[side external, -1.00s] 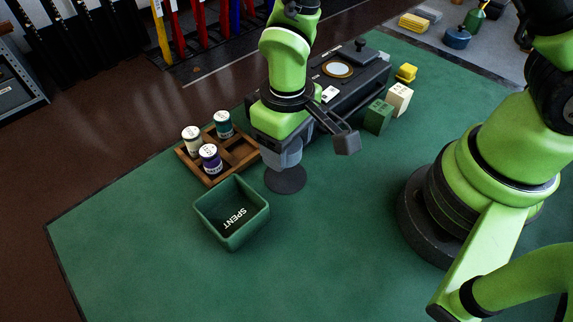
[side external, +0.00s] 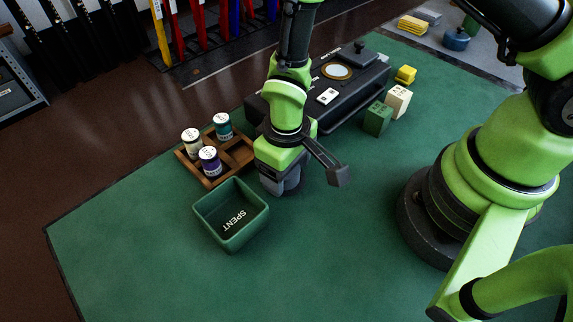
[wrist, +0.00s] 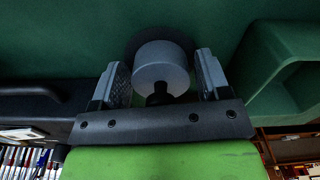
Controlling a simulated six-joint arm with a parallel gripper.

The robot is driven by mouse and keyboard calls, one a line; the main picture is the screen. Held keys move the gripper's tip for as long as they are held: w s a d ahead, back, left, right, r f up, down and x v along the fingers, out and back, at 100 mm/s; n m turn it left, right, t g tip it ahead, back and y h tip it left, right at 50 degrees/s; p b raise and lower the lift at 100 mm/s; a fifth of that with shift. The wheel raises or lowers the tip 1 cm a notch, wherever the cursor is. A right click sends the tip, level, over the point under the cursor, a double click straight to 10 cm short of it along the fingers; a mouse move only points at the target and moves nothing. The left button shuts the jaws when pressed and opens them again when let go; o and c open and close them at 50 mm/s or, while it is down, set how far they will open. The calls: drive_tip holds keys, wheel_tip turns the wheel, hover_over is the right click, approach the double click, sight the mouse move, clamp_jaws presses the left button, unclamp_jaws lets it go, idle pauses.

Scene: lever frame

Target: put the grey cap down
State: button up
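The grey cap (wrist: 161,66) is a round grey cylinder with a dark knob, between the two fingers of my gripper (wrist: 161,72) in the wrist view. The fingers flank it closely on both sides and appear to hold it. A dark round patch (wrist: 184,43) shows on the green mat just behind the cap. In the side view my gripper (side external: 283,183) is low over the mat, right of the tray and the green bin, and the cap cannot be made out clearly there. I cannot tell whether the cap's underside touches the surface.
The green SPENT bin (side external: 258,220) stands close to the gripper. A wooden tray (side external: 237,158) holds several labelled canisters. Behind is a black box (side external: 350,100) with a round ring. Green (side external: 377,118) and cream (side external: 398,101) blocks stand right. The front mat (side external: 320,260) is clear.

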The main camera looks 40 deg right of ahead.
drive_tip(key=shift+r, duration=0.15)
wheel_tip(320, 180, up, 12)
drive_tip(key=shift+r, duration=0.25)
drive_tip(key=s+d+r+m+t+y, duration=0.1)
drive_tip(key=s+d+r+m+t, duration=0.2)
drive_tip(key=r, duration=0.6)
drive_tip(key=s+d+r+m+t+y, duration=0.1)
drive_tip(key=s+d+r+m+t, duration=0.1)
drive_tip(key=s+d+r+t, duration=0.2)
drive_tip(key=s+d+r, duration=0.3)
drive_tip(key=s+r, duration=0.1)
drive_tip(key=shift+r+m, duration=0.4)
